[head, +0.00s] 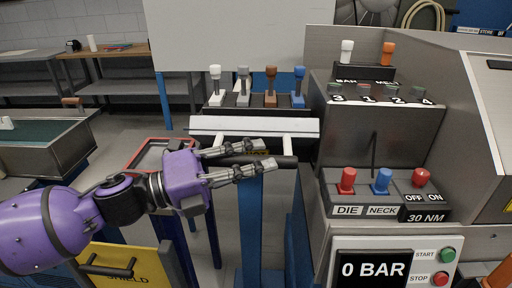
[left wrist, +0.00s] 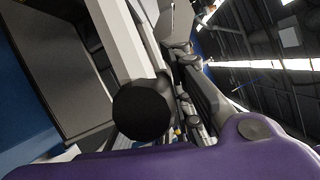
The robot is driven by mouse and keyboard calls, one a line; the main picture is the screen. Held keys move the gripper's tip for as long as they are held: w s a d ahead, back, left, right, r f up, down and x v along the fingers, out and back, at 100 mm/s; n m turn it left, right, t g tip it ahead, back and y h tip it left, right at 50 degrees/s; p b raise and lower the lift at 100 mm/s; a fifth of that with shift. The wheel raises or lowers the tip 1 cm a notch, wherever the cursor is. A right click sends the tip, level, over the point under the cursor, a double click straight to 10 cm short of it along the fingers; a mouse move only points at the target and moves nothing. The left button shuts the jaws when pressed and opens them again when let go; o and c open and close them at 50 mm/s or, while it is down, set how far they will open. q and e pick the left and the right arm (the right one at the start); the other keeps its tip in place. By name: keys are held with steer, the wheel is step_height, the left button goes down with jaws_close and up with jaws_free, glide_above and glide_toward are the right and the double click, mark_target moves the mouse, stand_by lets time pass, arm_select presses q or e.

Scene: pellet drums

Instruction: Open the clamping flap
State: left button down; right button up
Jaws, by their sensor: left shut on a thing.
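The clamping flap (head: 230,124) is a long pale bar in the middle of the head view, below a row of levers. Two white arms join it to a black round handle bar (head: 287,161) in front of it. My left gripper (head: 264,156) comes in from the left and is shut on the handle bar, one finger above and one below. The handle's right end sticks out past the fingertips. In the left wrist view the handle's round black end (left wrist: 142,109) shows close up, beside a pale bar (left wrist: 122,42). My right gripper is not in view.
White, grey, brown and blue levers (head: 243,88) stand just behind the flap. A control box with red and blue knobs (head: 382,181) and a 0 BAR display (head: 374,269) are at right. A yellow shield panel (head: 122,265) is at lower left.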

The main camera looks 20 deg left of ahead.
arm_select(q)
steer(key=shift+s+f+b, duration=0.1)
steer(key=shift+f+b, duration=0.2)
steer(key=shift+f, duration=0.45)
steer(key=shift+s+f+m+h+b, duration=0.3)
steer(key=shift+f+m+b, duration=0.35)
steer(key=shift+m, duration=0.25)
steer(key=shift+w, duration=0.1)
steer(key=c, duration=1.7)
jaws_free()
steer(key=v, duration=1.2)
